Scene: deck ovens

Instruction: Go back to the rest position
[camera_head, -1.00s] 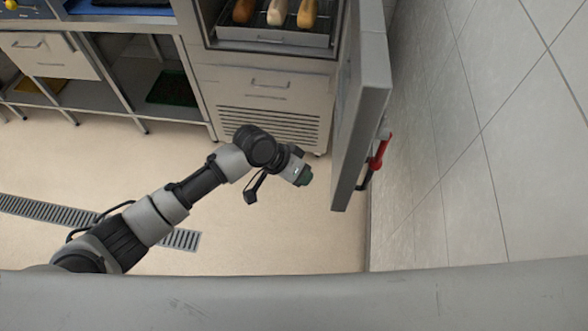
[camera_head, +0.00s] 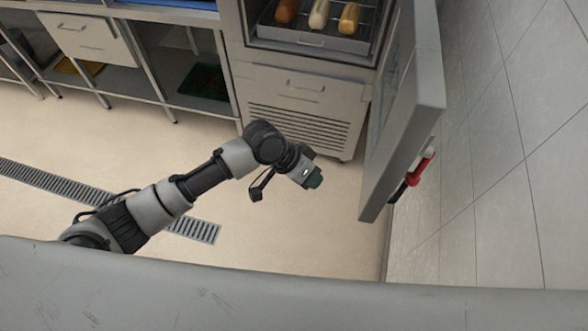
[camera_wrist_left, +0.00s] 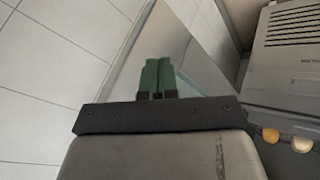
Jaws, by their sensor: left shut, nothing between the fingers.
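My left gripper (camera_head: 314,179) is at the end of my left arm, which reaches in from the left over the open floor. It is in front of the oven cabinet and to the left of the open door. In the left wrist view its two green fingers (camera_wrist_left: 158,76) are together with nothing between them. My right gripper is not in view.
The oven door (camera_head: 408,115) with a red handle (camera_head: 421,168) stands open beside the tiled wall (camera_head: 510,150). A tray (camera_head: 312,39) holding 3 loaves is in the open oven. A floor drain (camera_head: 195,229) and bare floor lie below my arm.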

